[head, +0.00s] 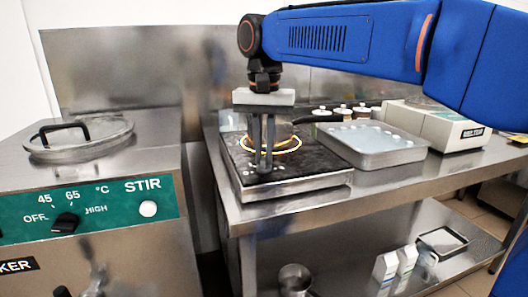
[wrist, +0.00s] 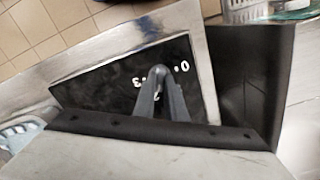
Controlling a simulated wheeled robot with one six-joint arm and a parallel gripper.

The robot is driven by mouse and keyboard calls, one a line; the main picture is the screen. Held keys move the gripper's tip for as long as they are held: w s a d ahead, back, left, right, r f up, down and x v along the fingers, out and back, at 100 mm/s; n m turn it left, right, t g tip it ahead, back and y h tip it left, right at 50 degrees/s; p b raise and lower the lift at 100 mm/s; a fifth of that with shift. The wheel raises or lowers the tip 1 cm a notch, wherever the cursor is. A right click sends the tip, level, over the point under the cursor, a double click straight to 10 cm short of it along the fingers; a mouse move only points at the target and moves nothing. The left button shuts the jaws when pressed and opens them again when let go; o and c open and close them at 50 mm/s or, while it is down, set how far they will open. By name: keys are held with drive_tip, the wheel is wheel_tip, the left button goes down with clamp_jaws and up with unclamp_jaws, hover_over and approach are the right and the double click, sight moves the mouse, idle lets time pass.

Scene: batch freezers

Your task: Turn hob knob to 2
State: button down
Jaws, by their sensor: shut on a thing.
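The hob (head: 318,172) is a black-topped steel unit on the counter, with an orange glowing ring around a pan. My gripper (head: 264,168) points straight down at the hob's front left, where white marks show beside the fingertips. In the wrist view, my fingers (wrist: 159,75) meet over the hob's black control panel (wrist: 95,92), which bears white marks including 0 and 3. The gripper is shut on the hob knob, which the fingers hide. I cannot tell which number the knob points to.
The pan (head: 283,130) stands on the ring, its dark handle pointing right. A steel tray (head: 372,151) and a white appliance (head: 448,127) are to the right. A machine with a green panel (head: 105,207) is at left. Cartons (head: 386,266) stand on the lower shelf.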

sight(265, 158)
idle(0.4)
drive_tip(key=c, duration=1.8)
unclamp_jaws()
wheel_tip(265, 158, up, 17)
drive_tip(key=shift+r, duration=0.2)
